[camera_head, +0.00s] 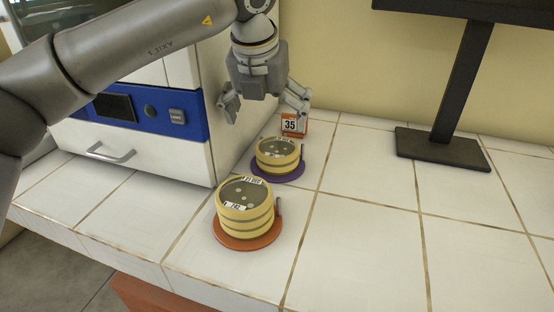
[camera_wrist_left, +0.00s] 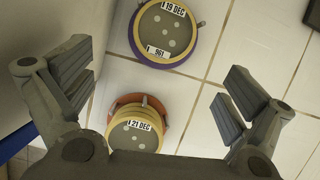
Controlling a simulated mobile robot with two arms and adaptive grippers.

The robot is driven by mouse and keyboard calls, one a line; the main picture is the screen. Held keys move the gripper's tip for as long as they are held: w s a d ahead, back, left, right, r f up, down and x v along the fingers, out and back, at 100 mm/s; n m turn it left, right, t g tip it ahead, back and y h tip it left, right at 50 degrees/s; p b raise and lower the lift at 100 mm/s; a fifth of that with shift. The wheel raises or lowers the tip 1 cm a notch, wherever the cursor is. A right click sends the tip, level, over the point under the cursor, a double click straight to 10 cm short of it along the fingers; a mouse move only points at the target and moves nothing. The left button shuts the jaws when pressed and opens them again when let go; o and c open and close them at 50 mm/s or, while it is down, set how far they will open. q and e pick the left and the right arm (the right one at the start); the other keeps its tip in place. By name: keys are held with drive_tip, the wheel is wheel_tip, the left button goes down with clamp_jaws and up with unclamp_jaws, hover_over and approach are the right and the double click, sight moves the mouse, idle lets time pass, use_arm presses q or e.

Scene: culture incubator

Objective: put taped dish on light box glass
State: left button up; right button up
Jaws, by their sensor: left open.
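A stack of round dishes (camera_head: 245,205) with yellow sides and white labels stands on an orange round base. Its top label reads 21 DEC in the left wrist view (camera_wrist_left: 136,112). A second yellow-sided stack (camera_head: 277,153) stands behind it on a purple base; its labels read 19 DEC and 961 in the left wrist view (camera_wrist_left: 166,30). I cannot tell which dish is the taped one. My left gripper (camera_head: 265,106) is open and empty, pointing down above and behind the stacks, near the cabinet. Its two fingers are wide apart in the left wrist view (camera_wrist_left: 157,92). No light box glass is recognisable.
A white incubator cabinet (camera_head: 150,150) with a blue panel stands left of the stacks. An orange card reading 35 (camera_head: 291,125) stands behind the purple base. A black monitor stand (camera_head: 442,148) is at the back right. The white tiled counter (camera_head: 370,240) is clear at the right.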

use_arm(q)
hover_over(276, 149)
drive_tip(key=s+a, duration=0.1)
drive_tip(key=s, duration=0.1)
wheel_tip(276, 149, down, 5)
drive_tip(key=shift+s, duration=0.15)
drive_tip(key=x, duration=0.5)
drive_tip(key=shift+d, duration=0.3)
use_arm(e)
drive_tip(key=shift+w+r, duration=0.3)
drive_tip(key=shift+r, duration=0.6)
use_arm(q)
drive_tip(key=shift+c, duration=0.3)
drive_tip(key=c, duration=1)
use_arm(e)
drive_tip(key=shift+s+f, duration=0.1)
use_arm(q)
drive_tip(key=shift+r, duration=0.1)
